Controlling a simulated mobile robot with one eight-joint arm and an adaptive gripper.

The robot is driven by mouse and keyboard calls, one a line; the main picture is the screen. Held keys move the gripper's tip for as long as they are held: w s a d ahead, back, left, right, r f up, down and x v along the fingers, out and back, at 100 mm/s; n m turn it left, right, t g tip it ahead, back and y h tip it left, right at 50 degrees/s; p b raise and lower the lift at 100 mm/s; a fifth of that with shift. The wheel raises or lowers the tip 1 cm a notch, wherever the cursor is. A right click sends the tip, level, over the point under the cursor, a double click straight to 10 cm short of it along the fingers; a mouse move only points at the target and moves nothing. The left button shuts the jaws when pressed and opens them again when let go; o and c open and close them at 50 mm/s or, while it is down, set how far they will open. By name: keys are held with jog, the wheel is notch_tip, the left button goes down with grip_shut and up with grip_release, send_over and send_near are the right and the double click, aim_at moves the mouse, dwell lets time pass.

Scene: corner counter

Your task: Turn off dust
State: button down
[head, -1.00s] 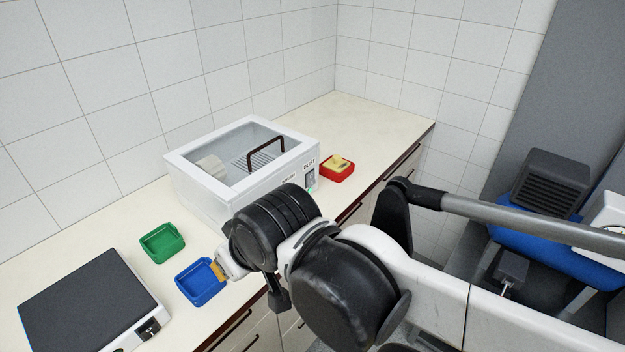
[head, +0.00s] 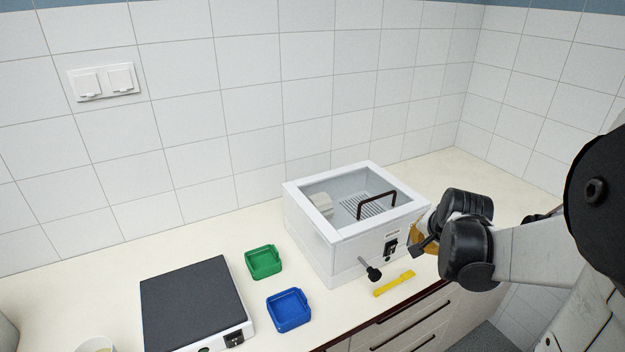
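The dust box (head: 335,235) is a white case with a clear lid and a dark handle. It stands on the counter right of centre. A small dark switch (head: 390,246) is on its front face, below a label too small to read now. Whether the switch is on or off cannot be told. My gripper (head: 424,241) is at the box's right front corner, a little right of the switch. It is mostly hidden by my black wrist, with an orange-yellow part showing. Contact with the box, and whether the fingers are open, cannot be told.
A yellow spatula-like tool (head: 394,284) lies before the box, near a black knob on a stem (head: 371,271). A green tray (head: 263,262), a blue tray (head: 289,310) and a black-topped device (head: 192,301) stand to the left. The counter's back right is clear.

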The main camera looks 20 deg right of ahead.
jog(key=s+d+f+m, duration=0.1)
jog(key=d+f+m, duration=0.1)
jog(key=d, duration=0.4)
jog(key=shift+s+h, duration=0.3)
jog(key=shift+s, duration=0.05)
jog(key=shift+f, duration=0.1)
jog(key=b+x, duration=0.3)
jog(key=x, duration=0.7)
jog(key=shift+f, duration=0.35)
jog(key=w, duration=0.1)
jog(key=w+b, duration=0.1)
jog(key=w, duration=0.1)
jog(key=shift+w+a, duration=0.15)
jog(key=shift+a, duration=0.1)
jog(key=shift+w+r, duration=0.1)
jog(key=shift+w, duration=0.15)
